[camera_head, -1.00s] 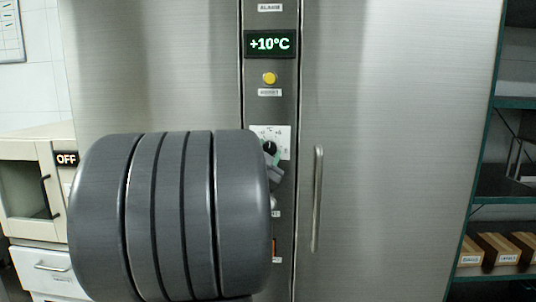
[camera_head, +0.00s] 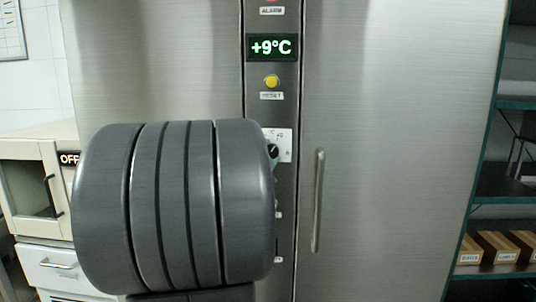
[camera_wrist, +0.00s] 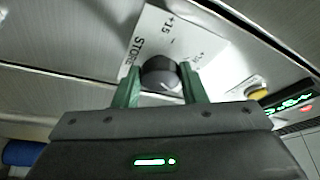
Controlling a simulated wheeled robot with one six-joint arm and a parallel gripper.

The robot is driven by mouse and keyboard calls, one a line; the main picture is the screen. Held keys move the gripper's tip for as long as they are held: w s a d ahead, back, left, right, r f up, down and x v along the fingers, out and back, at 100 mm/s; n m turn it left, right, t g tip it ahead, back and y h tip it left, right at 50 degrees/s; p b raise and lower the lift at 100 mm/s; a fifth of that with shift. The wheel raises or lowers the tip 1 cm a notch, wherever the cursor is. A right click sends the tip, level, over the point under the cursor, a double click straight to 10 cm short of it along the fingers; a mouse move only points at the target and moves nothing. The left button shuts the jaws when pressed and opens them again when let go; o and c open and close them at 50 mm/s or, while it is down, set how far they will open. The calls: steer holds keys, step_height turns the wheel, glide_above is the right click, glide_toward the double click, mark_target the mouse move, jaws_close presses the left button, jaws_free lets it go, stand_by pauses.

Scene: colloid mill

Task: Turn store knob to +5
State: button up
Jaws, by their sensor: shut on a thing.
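The store knob (camera_wrist: 162,74) is black and round with a pale pointer line, on a white dial plate (camera_wrist: 157,32) marked STORE and +15. My gripper (camera_wrist: 160,85) has its two green fingers shut on the knob, one on each side, in the wrist view. In the head view the knob (camera_head: 273,151) shows only partly behind my arm, and most of the dial's left side is hidden. The green display (camera_head: 272,47) above reads +9°C.
A yellow reset button (camera_head: 271,82) sits between display and knob. A vertical door handle (camera_head: 318,200) stands right of the panel. A shelf with labelled boxes (camera_head: 497,248) is at far right; an oven-like unit (camera_head: 35,185) with an OFF sign is at left.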

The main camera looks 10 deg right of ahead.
steer(key=o, duration=1)
steer(key=v, duration=1.3)
steer(key=shift+s+a+f+b, duration=0.1)
steer(key=shift+s+a+b, duration=0.1)
steer(key=shift+s+b, duration=0.15)
steer(key=shift+w, duration=0.1)
steer(key=x, duration=1.3)
steer(key=shift+w+d+p, duration=0.25)
steer(key=shift+p, duration=0.1)
